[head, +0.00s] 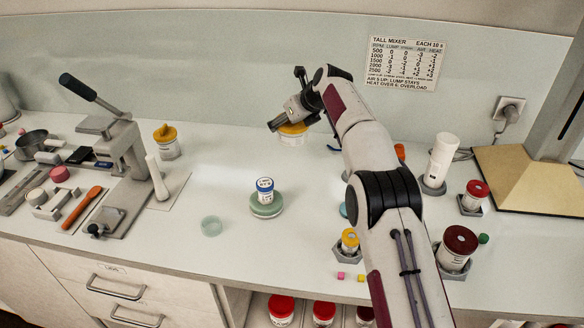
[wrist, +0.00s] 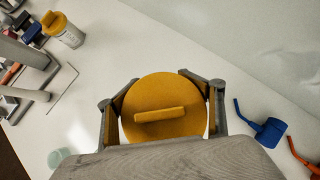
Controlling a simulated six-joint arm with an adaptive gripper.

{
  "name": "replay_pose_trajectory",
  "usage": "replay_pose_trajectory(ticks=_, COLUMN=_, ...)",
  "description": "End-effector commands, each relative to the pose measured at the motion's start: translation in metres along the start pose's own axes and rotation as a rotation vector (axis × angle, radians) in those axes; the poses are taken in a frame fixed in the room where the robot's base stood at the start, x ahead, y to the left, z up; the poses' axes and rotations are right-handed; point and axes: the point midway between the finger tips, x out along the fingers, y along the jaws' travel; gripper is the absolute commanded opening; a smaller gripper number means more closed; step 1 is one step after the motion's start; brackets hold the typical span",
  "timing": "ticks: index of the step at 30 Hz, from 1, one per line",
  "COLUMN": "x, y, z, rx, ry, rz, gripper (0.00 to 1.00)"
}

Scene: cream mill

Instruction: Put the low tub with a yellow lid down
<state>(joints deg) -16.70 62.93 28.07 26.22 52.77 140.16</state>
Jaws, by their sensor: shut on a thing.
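The low tub with a yellow lid (head: 293,134) is at the back of the counter in the head view, under my gripper (head: 287,123). In the wrist view its round yellow lid (wrist: 163,108), with a raised bar across it, lies between the two fingers of my gripper (wrist: 164,104). The fingers are shut on the tub from both sides. Its white body shows below the lid in the head view. I cannot tell whether its base touches the counter.
A taller yellow-lidded jar (head: 167,143) stands left, near a grey press (head: 121,150). A blue-lidded jar (head: 265,190) sits on a green round base (head: 266,206), with a clear dish (head: 211,226) nearby. A blue scoop (wrist: 270,132) lies right of the tub.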

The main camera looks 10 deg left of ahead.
Motion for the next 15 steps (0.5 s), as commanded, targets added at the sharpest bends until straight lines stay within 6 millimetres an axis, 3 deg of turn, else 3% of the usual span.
replay_pose_trajectory(ticks=15, x=-0.0011, y=0.0008, z=-0.0017, rx=0.03, ry=0.001, rz=-0.032, gripper=0.03)
